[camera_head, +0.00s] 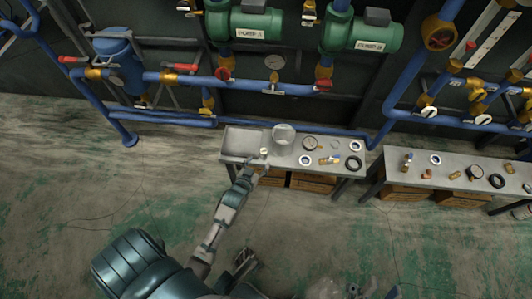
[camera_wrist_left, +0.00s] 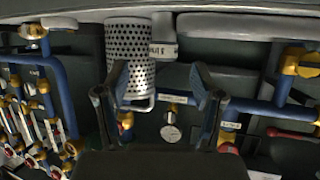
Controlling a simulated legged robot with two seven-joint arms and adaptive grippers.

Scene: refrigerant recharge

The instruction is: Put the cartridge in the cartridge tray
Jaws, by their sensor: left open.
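The cartridge (camera_head: 264,152) is a small pale cylinder near the front right corner of the shallow grey cartridge tray (camera_head: 232,157) on the left bench. Whether it is inside or beside the tray I cannot tell. In the left wrist view, which is upside down, the grey cartridge with a white band (camera_wrist_left: 163,46) stands beyond and between the fingertips, apart from them. The tray's edge (camera_wrist_left: 240,27) shows to its right there. My left gripper (camera_head: 257,167) is just in front of the cartridge; in the wrist view its jaws (camera_wrist_left: 161,82) are open and empty.
A perforated metal basket (camera_head: 284,134) stands right behind the cartridge and also shows in the left wrist view (camera_wrist_left: 130,55). Gauges, rings and fittings lie on the bench's right half. A second bench (camera_head: 459,163) stands to the right. Pipes and pumps line the wall.

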